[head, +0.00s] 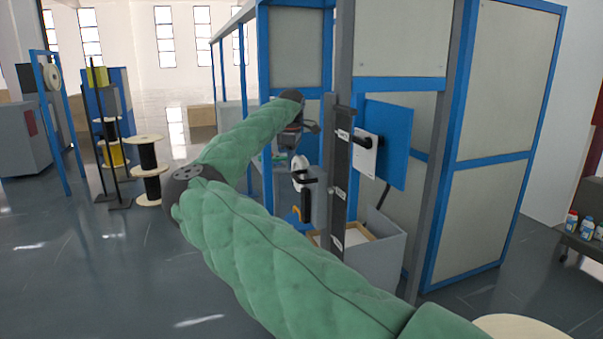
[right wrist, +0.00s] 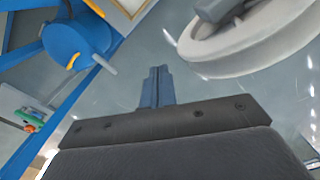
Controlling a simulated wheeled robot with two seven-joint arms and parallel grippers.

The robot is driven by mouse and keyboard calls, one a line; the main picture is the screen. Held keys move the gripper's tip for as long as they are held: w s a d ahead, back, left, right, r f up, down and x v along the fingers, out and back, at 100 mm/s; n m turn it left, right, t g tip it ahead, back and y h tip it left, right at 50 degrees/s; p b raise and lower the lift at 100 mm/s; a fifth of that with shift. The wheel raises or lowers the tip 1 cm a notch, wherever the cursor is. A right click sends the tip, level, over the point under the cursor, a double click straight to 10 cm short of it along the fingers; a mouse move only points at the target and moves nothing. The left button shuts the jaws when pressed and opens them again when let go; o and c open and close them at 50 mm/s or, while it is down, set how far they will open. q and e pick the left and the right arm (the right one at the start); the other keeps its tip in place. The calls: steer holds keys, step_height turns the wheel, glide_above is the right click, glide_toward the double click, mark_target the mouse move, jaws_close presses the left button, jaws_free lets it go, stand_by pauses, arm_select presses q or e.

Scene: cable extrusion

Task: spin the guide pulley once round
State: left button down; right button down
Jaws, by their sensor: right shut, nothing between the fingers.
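The guide pulley looks like the white wheel (right wrist: 262,42) at the upper right of the right wrist view, with a grey block over its hub. In the head view a white disc (head: 299,168), likely the same pulley, sits beside a dark upright post. My right gripper (right wrist: 157,76) is shut and empty, its fingertips to the left of the wheel and apart from it in the picture. In the head view the right gripper (head: 293,136) is small, just above the white disc and partly hidden by its own wrist. My left gripper is not in view.
A blue round part with an orange handle (right wrist: 75,38) is at the upper left of the wrist view. Cable spools (head: 148,155) stand far left. Open floor lies left.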

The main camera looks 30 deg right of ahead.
step_height(320, 180, up, 8)
steer(key=p, duration=0.3)
stand_by(0.6)
